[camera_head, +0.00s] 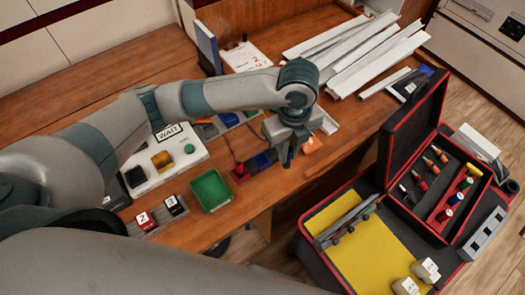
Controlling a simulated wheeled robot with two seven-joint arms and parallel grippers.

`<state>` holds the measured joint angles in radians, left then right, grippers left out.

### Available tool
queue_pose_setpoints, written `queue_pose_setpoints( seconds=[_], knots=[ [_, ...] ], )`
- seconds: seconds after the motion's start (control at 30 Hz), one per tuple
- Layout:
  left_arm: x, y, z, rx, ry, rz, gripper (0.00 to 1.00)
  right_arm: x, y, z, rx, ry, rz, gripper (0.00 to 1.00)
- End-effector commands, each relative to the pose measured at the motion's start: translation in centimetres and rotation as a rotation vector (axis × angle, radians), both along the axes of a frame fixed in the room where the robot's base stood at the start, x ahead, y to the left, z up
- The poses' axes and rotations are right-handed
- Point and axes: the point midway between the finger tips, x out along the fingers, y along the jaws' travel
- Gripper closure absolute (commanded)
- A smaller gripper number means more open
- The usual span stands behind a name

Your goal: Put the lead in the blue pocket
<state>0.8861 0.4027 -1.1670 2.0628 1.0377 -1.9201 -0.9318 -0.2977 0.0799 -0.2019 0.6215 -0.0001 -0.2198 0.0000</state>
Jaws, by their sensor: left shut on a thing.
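My left gripper (289,153) points down over the front part of the wooden desk, shut on a small dark blue piece that its fingers mostly hide. I cannot tell for sure whether this piece is the lead. The blue pocket (262,160) is just left of the gripper, apart from it. A red pocket (240,172) stands left of the blue one, with a thin dark red line rising at it. An orange piece (312,145) lies just right of the gripper. My right gripper is not in view.
A green tray (210,190) and number blocks (146,221) are to the left. A white board (165,160) marked WAIT lies behind them. White trunking strips (355,50) fill the back right. An open tool case (388,210) stands right of the desk edge.

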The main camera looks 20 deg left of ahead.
Motion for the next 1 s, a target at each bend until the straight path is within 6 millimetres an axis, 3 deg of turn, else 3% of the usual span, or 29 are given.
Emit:
queue_pose_setpoints(
  seconds=[0.2, 0.43, 0.8, 1.0],
  knots=[
    [1.7, 4.0, -2.4, 0.004, 0.004, 0.007, 1.00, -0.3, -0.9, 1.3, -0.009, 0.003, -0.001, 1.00],
    [3.3, 7.2, -4.6, 0.003, 0.003, 0.005, 1.00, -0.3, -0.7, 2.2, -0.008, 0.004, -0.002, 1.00],
    [3.9, 8.1, -5.3, 0.000, 0.000, 0.000, 1.00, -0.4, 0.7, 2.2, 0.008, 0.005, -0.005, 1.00],
    [3.8, 8.0, -5.7, 0.001, 0.002, 0.001, 1.00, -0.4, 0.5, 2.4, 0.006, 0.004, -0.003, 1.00]
  ],
)
